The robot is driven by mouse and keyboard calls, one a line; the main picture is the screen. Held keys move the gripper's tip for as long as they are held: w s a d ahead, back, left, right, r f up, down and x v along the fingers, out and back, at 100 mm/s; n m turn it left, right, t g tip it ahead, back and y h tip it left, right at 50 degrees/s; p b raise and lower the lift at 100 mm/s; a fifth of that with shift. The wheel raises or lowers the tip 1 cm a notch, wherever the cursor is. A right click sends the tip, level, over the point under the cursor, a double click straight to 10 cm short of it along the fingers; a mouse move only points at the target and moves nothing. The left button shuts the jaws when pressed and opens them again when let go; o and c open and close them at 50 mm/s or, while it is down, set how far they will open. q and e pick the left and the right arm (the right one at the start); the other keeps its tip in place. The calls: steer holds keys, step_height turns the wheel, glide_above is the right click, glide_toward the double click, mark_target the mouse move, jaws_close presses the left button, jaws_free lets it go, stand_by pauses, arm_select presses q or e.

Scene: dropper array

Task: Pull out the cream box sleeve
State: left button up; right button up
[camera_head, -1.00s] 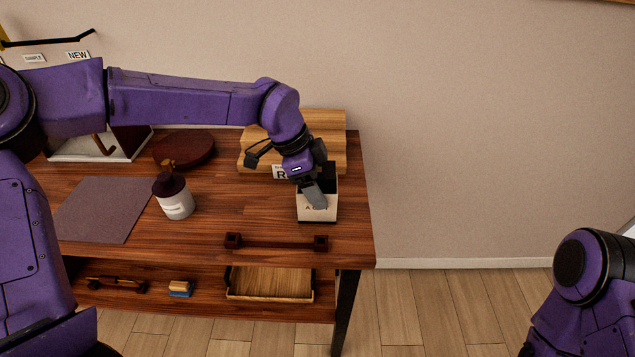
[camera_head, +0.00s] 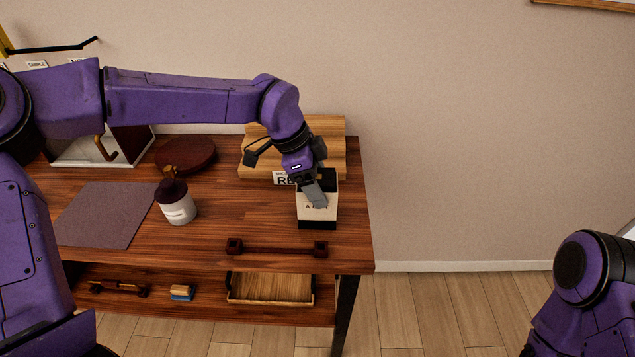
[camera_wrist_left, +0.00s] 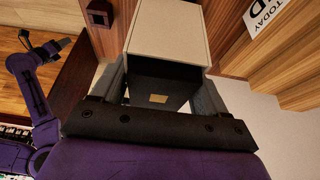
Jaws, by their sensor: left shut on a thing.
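The cream box sleeve (camera_head: 321,212) is near the right end of the wooden table, with a black band of the inner box (camera_head: 317,225) showing below its lower edge. In the left wrist view, the cream sleeve (camera_wrist_left: 170,28) lies beyond a black part with a small gold plate (camera_wrist_left: 158,98), between the fingers. The far finger is mostly hidden in the head view.
A wooden stepped stand (camera_head: 325,135) with a sign is behind the box. A dark wooden handle bar (camera_head: 278,249) lies in front. A pump bottle (camera_head: 178,207), a grey mat (camera_head: 103,213) and a round dark board (camera_head: 186,155) are to the left. The table's right edge is close.

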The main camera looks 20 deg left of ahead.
arm_select(q)
step_height(320, 180, up, 14)
steer(key=p, duration=0.9)
steer(key=shift+r, duration=0.25)
stand_by(0.7)
